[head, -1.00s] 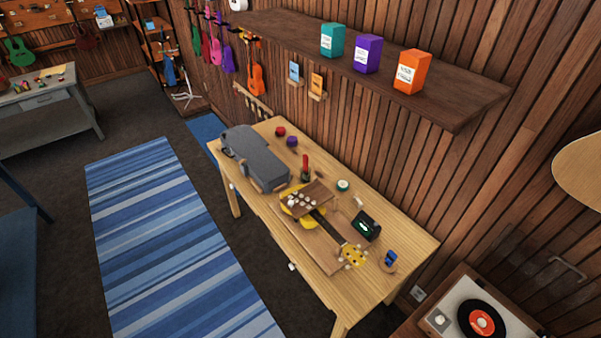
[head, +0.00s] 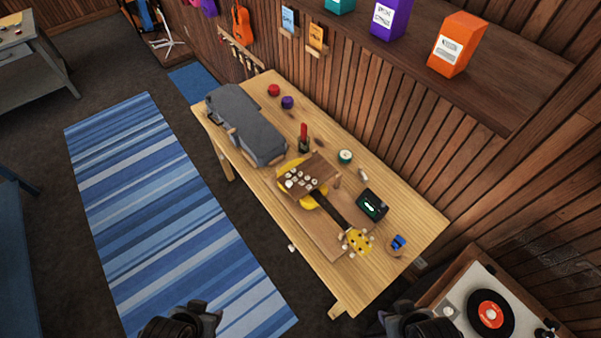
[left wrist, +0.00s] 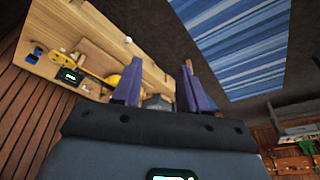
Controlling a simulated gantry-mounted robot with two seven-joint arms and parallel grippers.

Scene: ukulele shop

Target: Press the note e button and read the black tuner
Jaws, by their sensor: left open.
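The black tuner (head: 372,204) stands on the wooden workbench (head: 410,222), its small screen lit pale green. It also shows in the left wrist view (left wrist: 71,76). A brown board with several pale round buttons (head: 301,180) lies over the yellow ukulele's body (head: 318,199). The button letters are too small to read, so I cannot tell which is note e. My left gripper (head: 205,312) is at the bottom of the head view, off the bench over the floor; its fingers (left wrist: 160,75) are apart and empty. My right gripper (head: 418,314) is at the bottom right, its fingertips unclear.
A grey case (head: 245,125) lies at the bench's far end. A record player (head: 475,290) is at right. The striped rug (head: 165,200) is clear.

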